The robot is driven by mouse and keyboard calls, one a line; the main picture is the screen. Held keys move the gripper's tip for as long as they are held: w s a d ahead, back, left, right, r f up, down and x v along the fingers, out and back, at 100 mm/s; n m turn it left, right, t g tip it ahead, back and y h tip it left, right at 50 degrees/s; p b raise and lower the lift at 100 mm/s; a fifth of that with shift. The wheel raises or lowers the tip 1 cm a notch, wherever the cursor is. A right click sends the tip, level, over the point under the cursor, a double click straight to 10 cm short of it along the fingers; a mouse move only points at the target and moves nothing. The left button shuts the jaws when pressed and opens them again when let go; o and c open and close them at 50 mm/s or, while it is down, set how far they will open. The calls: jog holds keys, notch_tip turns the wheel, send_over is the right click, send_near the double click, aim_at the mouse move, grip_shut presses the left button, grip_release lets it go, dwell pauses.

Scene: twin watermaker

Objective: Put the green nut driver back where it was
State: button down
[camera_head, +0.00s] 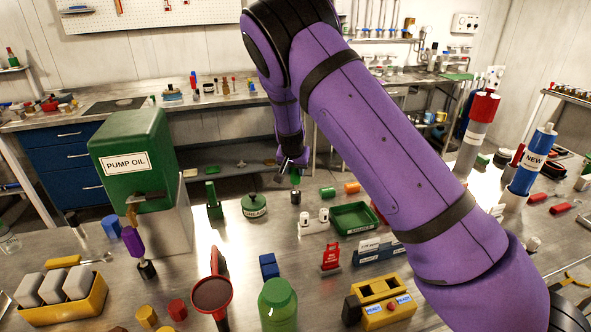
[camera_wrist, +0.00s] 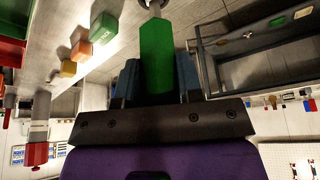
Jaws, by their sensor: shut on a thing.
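The green nut driver shows in the wrist view (camera_wrist: 157,45) with its green handle between the two fingers of my gripper (camera_wrist: 158,72). My gripper is shut on the handle. In the head view my gripper (camera_head: 292,164) is beyond the middle of the bench, pointing down, with the green handle (camera_head: 295,178) just below it. A small dark cylinder with a pale top (camera_head: 295,197) is directly under the handle. The shaft end meets a round grey piece at the top edge of the wrist view. I cannot tell whether the driver is seated in anything.
A purple-handled driver (camera_head: 133,242) stands in a dark base at the left by the green pump oil tank (camera_head: 133,158). A green pot (camera_head: 254,205), a green tray (camera_head: 355,218) and white-topped pieces (camera_head: 313,224) stand near my gripper.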

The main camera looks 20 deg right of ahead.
jog(key=c, duration=0.8)
grip_release()
jog(key=shift+r, duration=0.1)
jog(key=v, duration=1.1)
jog(key=s+d+r+n+y, duration=0.15)
jog(key=s+d+r, duration=0.25)
jog(key=s+r, duration=0.6)
jog(key=s+d+r+n+y, duration=0.15)
jog(key=s+d+r, duration=0.25)
jog(key=s+r, duration=0.6)
jog(key=shift+s+d+r+n+t+h, duration=0.2)
jog(key=shift+s+n, duration=0.3)
jog(key=shift+s, duration=3.6)
jog(key=shift+s+d+r+n+t+h, duration=0.15)
jog(key=shift+s+n, duration=0.35)
jog(key=shift+s, duration=3.6)
jog(key=shift+s+d+r+n+t+h, duration=0.1)
jog(key=shift+s+d+r+n+t, duration=0.3)
jog(key=shift+s, duration=3.7)
